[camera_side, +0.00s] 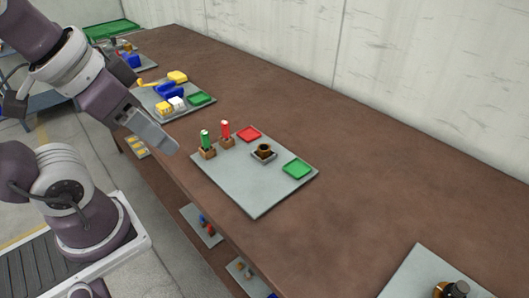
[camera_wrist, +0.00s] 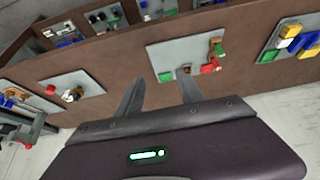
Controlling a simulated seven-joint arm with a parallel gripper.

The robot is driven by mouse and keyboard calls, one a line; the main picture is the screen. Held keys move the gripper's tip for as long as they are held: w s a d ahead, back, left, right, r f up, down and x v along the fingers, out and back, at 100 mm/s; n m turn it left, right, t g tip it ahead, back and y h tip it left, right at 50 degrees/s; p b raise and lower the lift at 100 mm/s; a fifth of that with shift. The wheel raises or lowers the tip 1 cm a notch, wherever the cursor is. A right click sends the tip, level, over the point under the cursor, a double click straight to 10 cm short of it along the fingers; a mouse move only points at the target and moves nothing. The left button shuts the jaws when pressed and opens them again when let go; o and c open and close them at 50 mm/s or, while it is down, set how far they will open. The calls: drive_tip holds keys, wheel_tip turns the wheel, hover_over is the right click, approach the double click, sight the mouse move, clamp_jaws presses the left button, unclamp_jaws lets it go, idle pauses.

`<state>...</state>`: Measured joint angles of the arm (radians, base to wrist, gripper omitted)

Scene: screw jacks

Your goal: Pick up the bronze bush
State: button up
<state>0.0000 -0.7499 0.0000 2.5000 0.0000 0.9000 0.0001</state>
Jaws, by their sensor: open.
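The bronze bush (camera_side: 264,149) sits in a small grey holder (camera_side: 264,157) on a grey plate (camera_side: 254,206) on the brown bench. In the wrist view the bush (camera_wrist: 186,67) is tiny and partly hidden behind a fingertip. My gripper (camera_side: 168,144) is left of the plate in the side view, above the bench's front edge and apart from the bush. In the wrist view its two fingers (camera_wrist: 160,92) are spread with nothing between them.
On the same plate are a red tray (camera_side: 249,134), a green tray (camera_side: 299,168), and green-handled (camera_side: 205,140) and red-handled (camera_side: 226,132) tools upright in brown blocks. Another loaded plate (camera_side: 185,112) lies farther back. Bare bench lies right of the bush's plate.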

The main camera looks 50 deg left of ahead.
drive_tip(key=o, duration=0.3)
